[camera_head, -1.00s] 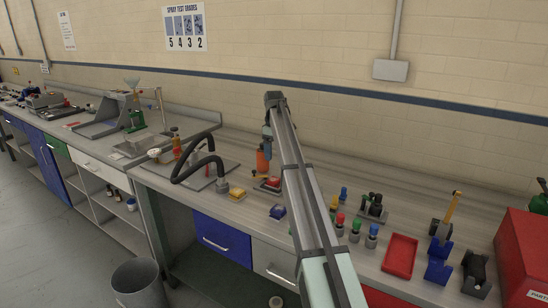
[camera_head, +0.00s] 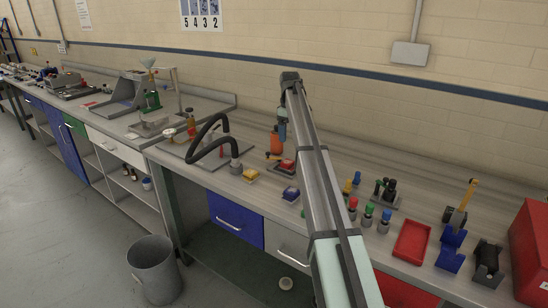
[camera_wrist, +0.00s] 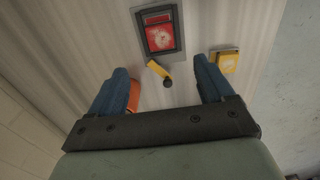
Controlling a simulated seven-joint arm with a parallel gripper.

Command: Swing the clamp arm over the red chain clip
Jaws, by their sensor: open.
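The red chain clip (camera_wrist: 159,37) sits in a dark grey frame at the top of the wrist view; it is a small red block in the head view (camera_head: 287,164). The clamp arm is a short yellow bar (camera_wrist: 156,69) with a black knob at its lower end. It lies beside the frame on the near side, not over the red clip. My gripper (camera_wrist: 168,88) is open and empty, its two blue fingers on either side of the yellow bar, apart from it. In the head view my gripper (camera_head: 282,130) hangs above the bench near the clip, partly hidden by my arm.
An orange bottle (camera_head: 276,144) stands close by, partly behind the left finger in the wrist view. A yellow block (camera_wrist: 226,62) is right of the clip. A black hose (camera_head: 205,140) arches at left; coloured knobs (camera_head: 367,212) and a red tray (camera_head: 412,240) are at right.

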